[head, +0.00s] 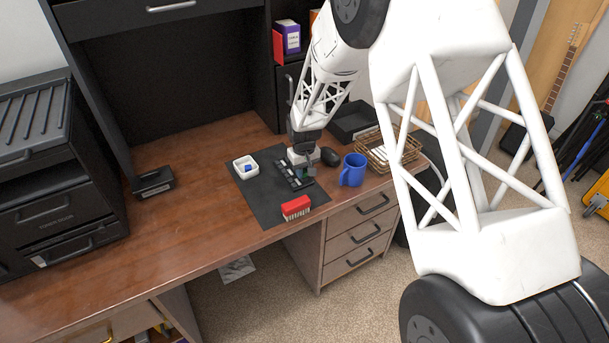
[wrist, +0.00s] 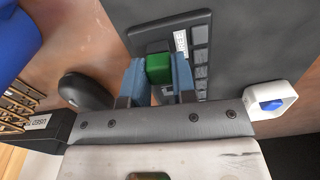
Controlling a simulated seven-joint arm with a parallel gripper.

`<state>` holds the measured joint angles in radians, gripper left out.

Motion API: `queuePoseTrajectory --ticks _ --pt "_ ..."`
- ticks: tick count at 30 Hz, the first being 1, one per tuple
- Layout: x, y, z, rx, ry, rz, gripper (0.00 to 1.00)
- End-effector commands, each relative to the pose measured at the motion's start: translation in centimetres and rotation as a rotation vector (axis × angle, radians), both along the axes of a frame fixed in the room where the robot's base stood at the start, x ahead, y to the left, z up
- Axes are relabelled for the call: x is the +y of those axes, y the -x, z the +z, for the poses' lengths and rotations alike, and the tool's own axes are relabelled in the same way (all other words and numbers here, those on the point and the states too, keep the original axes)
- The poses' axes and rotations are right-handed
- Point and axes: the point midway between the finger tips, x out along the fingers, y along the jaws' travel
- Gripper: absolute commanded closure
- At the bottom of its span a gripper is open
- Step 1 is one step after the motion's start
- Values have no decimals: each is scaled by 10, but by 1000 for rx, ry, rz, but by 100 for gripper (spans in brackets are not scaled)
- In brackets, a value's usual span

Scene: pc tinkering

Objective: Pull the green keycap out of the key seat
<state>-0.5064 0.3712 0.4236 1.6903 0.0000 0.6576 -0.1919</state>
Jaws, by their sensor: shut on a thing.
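The green keycap (wrist: 159,68) is between the two fingertips of my gripper (wrist: 159,76) in the wrist view. The fingers touch it on both sides, so my gripper is shut on it. The key base (wrist: 201,50), a dark strip with square seats and a white label, lies just beside and beyond it. In the head view my gripper (head: 304,168) is low over the near right part of the key base (head: 288,172). The keycap is tiny there. I cannot tell whether its underside is still in the seat.
A white dish (head: 241,172) with a blue keycap (head: 248,167) stands on the dark mat (head: 262,205). A red-and-white box (head: 296,207) is at the mat's front. A blue mug (head: 353,170), a black mouse (head: 330,156) and a wicker basket (head: 372,152) stand to the right.

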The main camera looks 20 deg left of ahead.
Motion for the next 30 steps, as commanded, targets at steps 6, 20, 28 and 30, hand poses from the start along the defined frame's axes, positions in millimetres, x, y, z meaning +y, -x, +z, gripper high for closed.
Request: queuePoseTrajectory --ticks 6,20,28,30 --pt "0 -1 5 -2 -1 0 100" --pt "0 0 10 -1 -1 0 100" --pt "0 0 10 -1 -1 0 100" --pt "0 0 11 -1 -1 0 100"
